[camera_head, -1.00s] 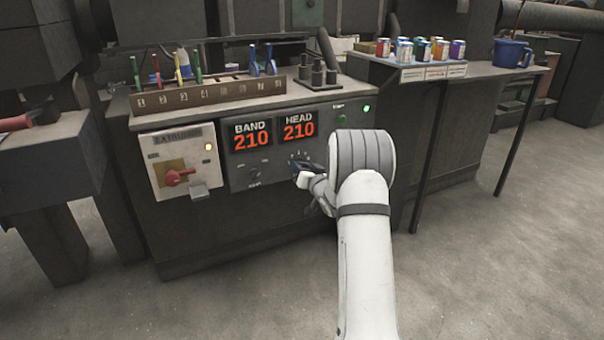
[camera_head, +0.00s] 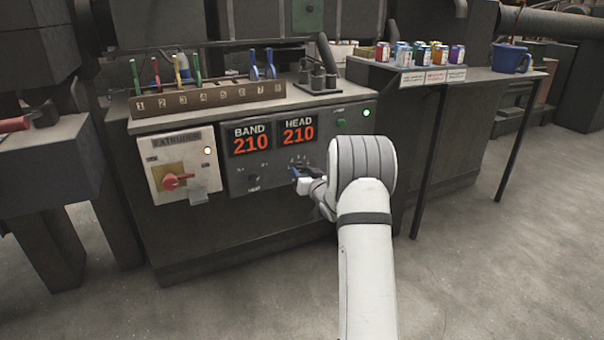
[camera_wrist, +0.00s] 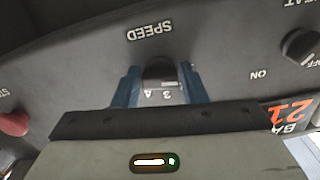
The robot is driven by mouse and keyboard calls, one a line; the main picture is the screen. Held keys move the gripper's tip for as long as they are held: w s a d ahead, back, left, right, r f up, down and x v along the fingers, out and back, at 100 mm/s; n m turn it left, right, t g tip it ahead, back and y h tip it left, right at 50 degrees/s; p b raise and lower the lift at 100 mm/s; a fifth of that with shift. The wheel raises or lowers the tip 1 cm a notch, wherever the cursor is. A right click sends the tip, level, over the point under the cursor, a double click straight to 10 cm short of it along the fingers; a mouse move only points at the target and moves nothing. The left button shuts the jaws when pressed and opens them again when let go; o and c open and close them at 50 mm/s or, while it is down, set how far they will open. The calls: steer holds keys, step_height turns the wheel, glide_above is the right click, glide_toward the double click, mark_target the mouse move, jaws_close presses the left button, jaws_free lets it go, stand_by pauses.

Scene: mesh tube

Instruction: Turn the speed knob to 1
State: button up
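The dark round speed knob (camera_wrist: 159,72) shows in the wrist view, under the upside-down word SPEED. It sits between the two blue fingers of my gripper (camera_wrist: 160,82), one on each side. The fingers look very close to its sides, but I cannot tell whether they touch it. The digits 3 and 4 show by the knob; its pointer setting is not clear, and the 1 mark is hidden. In the head view my gripper (camera_head: 297,173) is at the panel below the HEAD display, and my wrist hides part of that area.
The heat knob (camera_wrist: 300,44) is beside the speed knob on the same panel. A red button (camera_wrist: 14,124) lies on the other side. The red switch (camera_head: 174,181) is on the left box. A numbered tool rack (camera_head: 205,97) and several cans (camera_head: 420,53) stand above.

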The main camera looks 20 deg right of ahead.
steer(key=o, duration=0.4)
steer(key=shift+c, duration=0.2)
steer(key=s+p, duration=0.2)
steer(key=s, duration=0.5)
steer(key=shift+s+d, duration=0.15)
steer(key=shift+s, duration=0.25)
